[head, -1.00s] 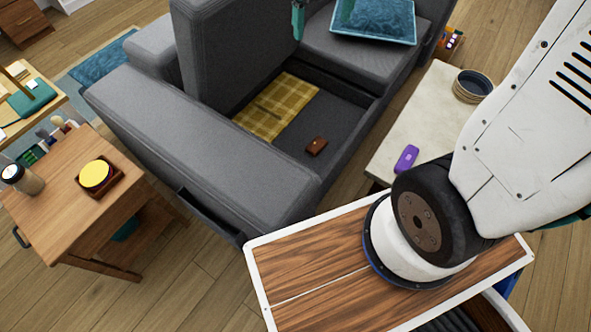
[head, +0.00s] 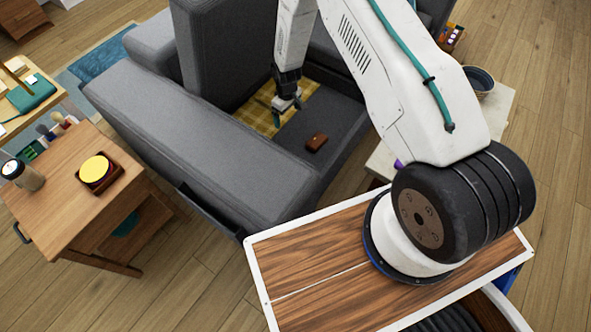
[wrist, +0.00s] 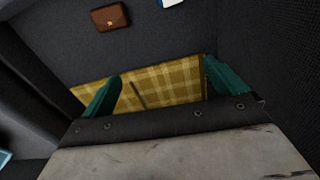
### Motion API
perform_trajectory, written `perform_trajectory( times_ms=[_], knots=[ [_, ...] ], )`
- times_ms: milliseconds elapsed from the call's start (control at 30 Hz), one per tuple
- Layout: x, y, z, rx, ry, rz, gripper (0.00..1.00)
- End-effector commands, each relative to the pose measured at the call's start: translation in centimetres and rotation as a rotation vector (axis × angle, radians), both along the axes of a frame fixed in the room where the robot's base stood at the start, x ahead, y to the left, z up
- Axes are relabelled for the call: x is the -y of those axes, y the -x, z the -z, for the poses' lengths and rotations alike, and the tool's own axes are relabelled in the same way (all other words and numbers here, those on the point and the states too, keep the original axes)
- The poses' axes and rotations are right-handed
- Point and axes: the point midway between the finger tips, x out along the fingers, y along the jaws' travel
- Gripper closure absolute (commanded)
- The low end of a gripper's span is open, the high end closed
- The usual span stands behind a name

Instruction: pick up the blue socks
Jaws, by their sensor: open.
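I cannot make out any blue socks in either view. My gripper (head: 286,104) is inside the opened seat of the grey sofa (head: 185,130), over a yellow plaid cloth (head: 254,119). In the wrist view my gripper (wrist: 160,84) is open, its two teal fingers apart, with the plaid cloth (wrist: 175,86) beyond them. A thin dark strip (wrist: 138,95) shows on the cloth between the fingers. Nothing is held. My arm hides part of the sofa and the pale table in the head view.
A brown wallet (head: 317,142) lies on the sofa's dark floor near the cloth; it also shows in the wrist view (wrist: 110,16). The sofa's armrest and raised cushion (head: 222,50) wall the space. A wooden side table (head: 70,195) stands left, a pale table (head: 497,108) right.

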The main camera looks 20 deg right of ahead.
Motion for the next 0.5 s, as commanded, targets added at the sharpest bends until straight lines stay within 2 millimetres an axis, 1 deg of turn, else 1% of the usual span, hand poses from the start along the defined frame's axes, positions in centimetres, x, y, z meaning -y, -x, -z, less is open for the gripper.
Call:
perform_trajectory(
  times_ms=[33,67,100,167,200,300,333,400,500],
  knots=[
    [-0.1,1.1,3.7,-0.013,0.001,-0.015,0.04],
    [-0.1,1.6,5.5,-0.015,0.001,-0.025,0.04],
    [-0.1,2.3,7.8,-0.016,0.001,-0.039,0.04],
    [-0.2,3.4,11.0,-0.018,0.002,-0.056,0.04],
    [-0.2,4.1,12.9,-0.020,0.002,-0.068,0.04],
    [-0.2,5.9,16.8,-0.022,0.002,-0.090,0.04],
    [-0.2,6.4,17.7,-0.023,0.002,-0.096,0.04],
    [-0.2,7.2,19.3,-0.022,0.002,-0.106,0.04],
    [-0.2,7.9,20.7,-0.022,0.002,-0.113,0.04]
  ],
)
